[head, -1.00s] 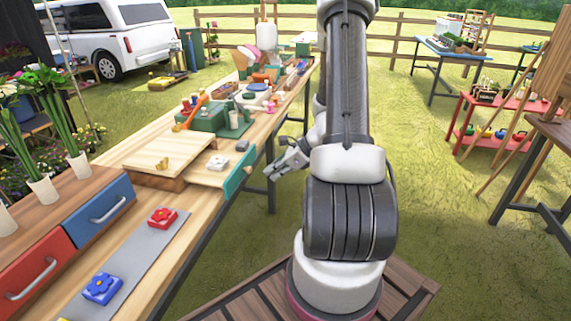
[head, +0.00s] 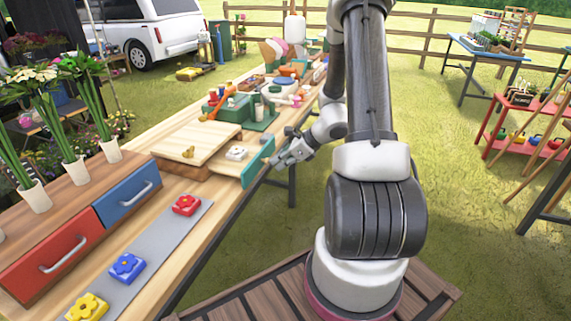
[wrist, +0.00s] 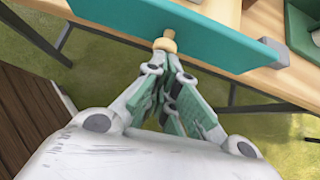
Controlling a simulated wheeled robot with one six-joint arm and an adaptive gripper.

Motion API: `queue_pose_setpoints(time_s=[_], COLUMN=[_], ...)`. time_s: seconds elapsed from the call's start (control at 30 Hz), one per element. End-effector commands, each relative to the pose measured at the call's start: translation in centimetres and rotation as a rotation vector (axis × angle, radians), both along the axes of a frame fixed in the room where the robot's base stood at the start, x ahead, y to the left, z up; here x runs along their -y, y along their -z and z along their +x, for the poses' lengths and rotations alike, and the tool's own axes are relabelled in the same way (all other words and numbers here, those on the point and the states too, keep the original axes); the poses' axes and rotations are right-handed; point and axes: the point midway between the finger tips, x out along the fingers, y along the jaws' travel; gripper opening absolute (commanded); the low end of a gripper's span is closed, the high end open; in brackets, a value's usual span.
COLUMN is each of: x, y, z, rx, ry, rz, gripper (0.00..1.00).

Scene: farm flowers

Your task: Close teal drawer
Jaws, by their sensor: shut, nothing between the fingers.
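The teal drawer front (head: 257,163) stands out from the table edge in the head view. A pale drawer tray (head: 224,167) shows behind it, so the drawer is open. A small white block (head: 237,153) sits on or just above that tray. The teal front (wrist: 190,32) crosses the top of the wrist view, with a round brass knob (wrist: 165,42) on it. My gripper (head: 279,160) is shut and empty, just outside the front. In the wrist view its fingertips (wrist: 165,64) are right below the knob; whether they touch it I cannot tell.
A wooden board (head: 197,142) lies above the drawer's cabinet. A blue drawer (head: 127,203) and a red drawer (head: 50,258) sit at left, near several flower blocks on a grey mat (head: 140,250). A grey object (wrist: 300,46) is near the teal front's right end.

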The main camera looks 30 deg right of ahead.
Motion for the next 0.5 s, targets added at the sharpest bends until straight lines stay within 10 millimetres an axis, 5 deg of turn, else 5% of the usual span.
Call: queue_pose_setpoints(time_s=[0.5], x=[-6.6], y=[0.0], z=[8.3], rx=[0.001], ry=[-0.004], rz=[-0.001], gripper=[0.00])
